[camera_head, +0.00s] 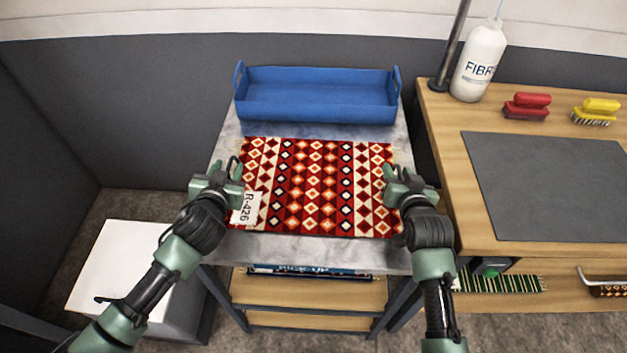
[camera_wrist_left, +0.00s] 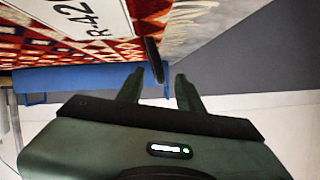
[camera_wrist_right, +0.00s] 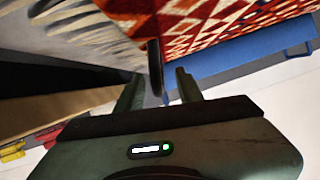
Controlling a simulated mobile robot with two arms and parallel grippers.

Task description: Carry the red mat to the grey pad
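The red mat (camera_head: 315,190) lies on the grey marbled table top in the head view, patterned with diamonds and bearing a white R-426 label. It also shows in the left wrist view (camera_wrist_left: 30,35) and right wrist view (camera_wrist_right: 190,20). My left gripper (camera_head: 228,172) is at its left edge and my right gripper (camera_head: 396,178) at its right edge. Both grippers' fingers stand apart, with nothing visible between them. Whether they touch the mat is unclear. The grey pad (camera_head: 550,185) lies bare on the wooden bench at the right.
A blue tray (camera_head: 317,112) stands behind the mat. A white bottle (camera_head: 480,62), a red brush (camera_head: 527,106) and a yellow brush (camera_head: 597,110) stand behind the pad. A gap separates the table and bench. A white box (camera_head: 125,265) stands at lower left.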

